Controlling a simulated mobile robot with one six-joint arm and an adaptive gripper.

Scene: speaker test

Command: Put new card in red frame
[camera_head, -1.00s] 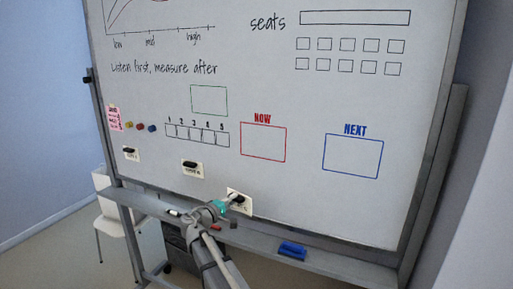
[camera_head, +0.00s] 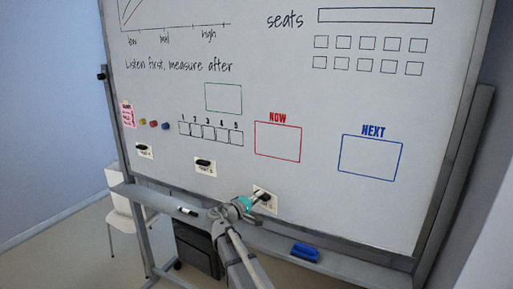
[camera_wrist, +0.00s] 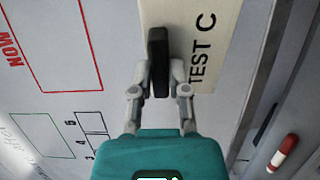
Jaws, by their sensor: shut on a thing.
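My gripper (camera_wrist: 160,85) is shut on the black magnet grip (camera_wrist: 158,60) of a cream card marked "TEST C" (camera_wrist: 205,75). In the head view the card (camera_head: 271,205) is at the lower part of the whiteboard, partly hidden behind my gripper (camera_head: 256,201). I cannot tell whether the card touches the board. The red frame (camera_head: 277,142) under the word "NOW" is empty and lies above the card. It also shows at the upper left of the wrist view (camera_wrist: 63,92).
Two other cards with black grips, one at the far left (camera_head: 145,156) and one nearer (camera_head: 207,171), sit on the board. An empty blue frame (camera_head: 370,158) is on the right. A blue eraser (camera_head: 305,252) and a marker (camera_head: 188,211) lie on the tray. Round magnets (camera_head: 154,124) are at the left.

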